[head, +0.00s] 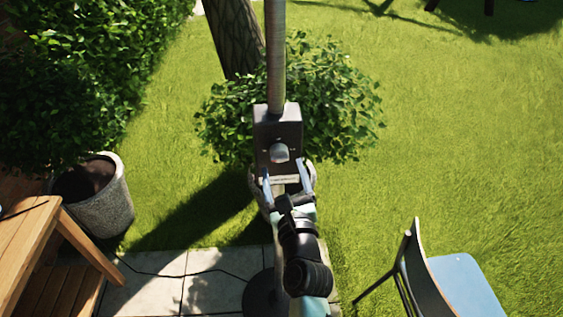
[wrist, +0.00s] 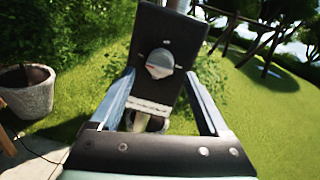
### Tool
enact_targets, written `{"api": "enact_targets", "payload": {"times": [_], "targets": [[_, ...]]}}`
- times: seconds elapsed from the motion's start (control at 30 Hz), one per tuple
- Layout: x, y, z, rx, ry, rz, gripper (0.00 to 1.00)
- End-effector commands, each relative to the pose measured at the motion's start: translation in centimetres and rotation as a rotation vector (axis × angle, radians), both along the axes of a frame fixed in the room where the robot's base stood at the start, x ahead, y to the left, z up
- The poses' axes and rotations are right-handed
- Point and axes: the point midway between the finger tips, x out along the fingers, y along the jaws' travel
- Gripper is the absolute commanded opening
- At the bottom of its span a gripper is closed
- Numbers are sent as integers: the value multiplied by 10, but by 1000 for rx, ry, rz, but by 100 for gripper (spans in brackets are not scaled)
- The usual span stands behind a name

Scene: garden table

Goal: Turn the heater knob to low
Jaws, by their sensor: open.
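The heater is a dark grey control box (head: 278,128) on an upright metal pole (head: 276,60). Its round silver knob (head: 279,153) sits on the face towards me. In the wrist view the knob (wrist: 159,64) shows a raised grip bar and small marks around it, too small to read. My gripper (head: 288,172) is open just in front of the box. In the wrist view its two fingers (wrist: 158,88) stand wide apart, either side of the lower box, with the knob between and beyond their tips. I cannot see contact with the knob.
A wooden table (head: 30,240) stands at the left, with a stone planter (head: 105,205) behind it. A blue-seated chair (head: 455,280) is at the lower right. A leafy bush (head: 340,110) grows behind the heater. A dark cable (head: 190,273) crosses the paving.

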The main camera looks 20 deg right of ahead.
Motion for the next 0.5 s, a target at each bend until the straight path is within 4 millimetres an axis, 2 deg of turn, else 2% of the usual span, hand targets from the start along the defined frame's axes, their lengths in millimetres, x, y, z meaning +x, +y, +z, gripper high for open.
{"api": "enact_targets", "payload": {"times": [0.2,0.5], "targets": [[24,-5,0,-1,0,0,79],[30,-7,0,-1,0,0,79]]}}
